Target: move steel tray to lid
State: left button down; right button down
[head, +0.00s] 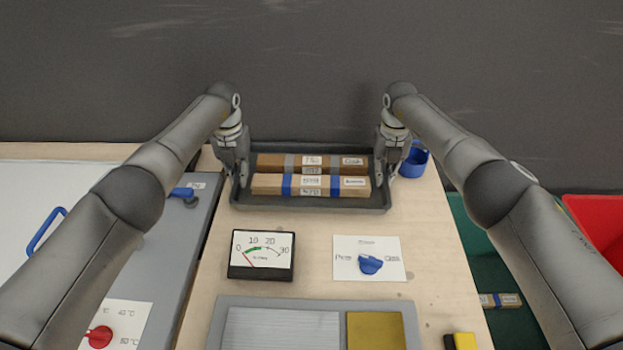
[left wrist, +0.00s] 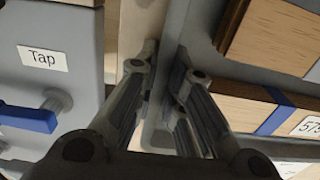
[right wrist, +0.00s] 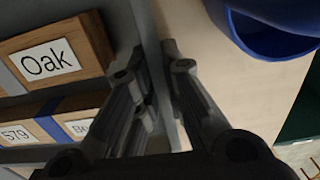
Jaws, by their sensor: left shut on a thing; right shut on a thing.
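The steel tray (head: 310,203) is a dark grey, shallow tray at the back of the wooden table. It holds two long wooden blocks, one with grey bands (head: 270,162) behind one with blue bands (head: 262,184), both with white labels. My left gripper (head: 238,178) is shut on the tray's left wall, which also shows between the fingers in the left wrist view (left wrist: 160,110). My right gripper (head: 386,176) is shut on the tray's right wall, seen in the right wrist view (right wrist: 160,85). I cannot make out for certain which thing is the lid.
A blue cup (head: 414,162) stands just right of the tray. In front are a gauge (head: 261,254), a card with a blue knob (head: 368,258) and a grey panel (head: 280,305). A grey-edged white unit (head: 40,190) with blue handles is left; green (head: 480,250) and red (head: 598,225) bins are right.

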pick_arm(q)
jog(key=shift+w+r, duration=0.1)
jog(key=shift+r, duration=0.2)
pick_arm(e)
jog(key=shift+w+r, duration=0.1)
jog(key=shift+r, duration=0.15)
